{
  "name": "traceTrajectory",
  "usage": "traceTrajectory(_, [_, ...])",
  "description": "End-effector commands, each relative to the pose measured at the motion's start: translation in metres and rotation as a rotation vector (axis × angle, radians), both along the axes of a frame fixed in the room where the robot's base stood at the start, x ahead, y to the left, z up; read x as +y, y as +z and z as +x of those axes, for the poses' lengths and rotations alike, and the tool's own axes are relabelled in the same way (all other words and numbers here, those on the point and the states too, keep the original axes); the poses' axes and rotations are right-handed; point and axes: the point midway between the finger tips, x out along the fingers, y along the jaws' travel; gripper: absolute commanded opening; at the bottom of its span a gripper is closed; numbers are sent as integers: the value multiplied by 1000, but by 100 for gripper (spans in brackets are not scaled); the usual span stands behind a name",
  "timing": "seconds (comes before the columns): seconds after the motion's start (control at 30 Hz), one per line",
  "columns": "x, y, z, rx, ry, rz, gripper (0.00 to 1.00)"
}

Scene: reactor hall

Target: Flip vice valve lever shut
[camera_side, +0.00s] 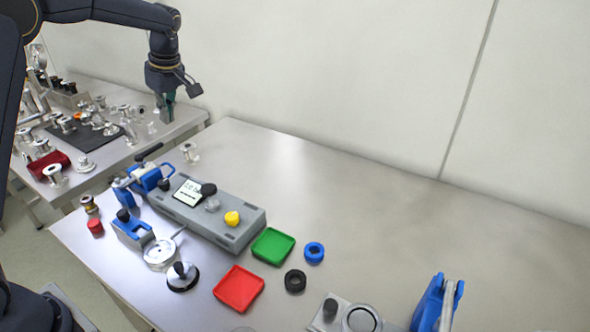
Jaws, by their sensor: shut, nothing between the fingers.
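A blue vice (146,179) stands at the left end of the grey box on the near table. A lever with a black grip (149,152) sticks up and to the right from behind the vice. I take it for the vice valve lever; its exact joint is too small to make out. My gripper (167,118) points down, shut and empty, above and behind the vice in the picture. It appears apart from the lever, with a visible gap between them.
The grey box (240,236) carries a display, dark knobs and a yellow button (232,218). Green (273,246) and red (238,289) trays lie in front, near blue (314,252) and black (295,281) rings. Metal parts crowd the left table (95,165). The near table's back right is clear.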

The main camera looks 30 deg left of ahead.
Motion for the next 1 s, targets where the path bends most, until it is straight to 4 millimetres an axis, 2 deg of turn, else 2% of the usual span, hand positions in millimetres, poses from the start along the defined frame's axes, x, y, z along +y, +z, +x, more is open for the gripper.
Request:
traceTrajectory(0.3, [-1, -1, 0, 0, -3, -1, 0])
traceTrajectory(0.43, [2, -10, -1, 3, -2, -2, 0])
traceTrajectory(0.57, [9, -31, -1, 5, -2, -2, 0])
traceTrajectory(0.9, [30, -100, -1, 3, -1, -3, 0])
traceTrajectory(1.0, [48, -100, 0, -1, 1, -1, 0])
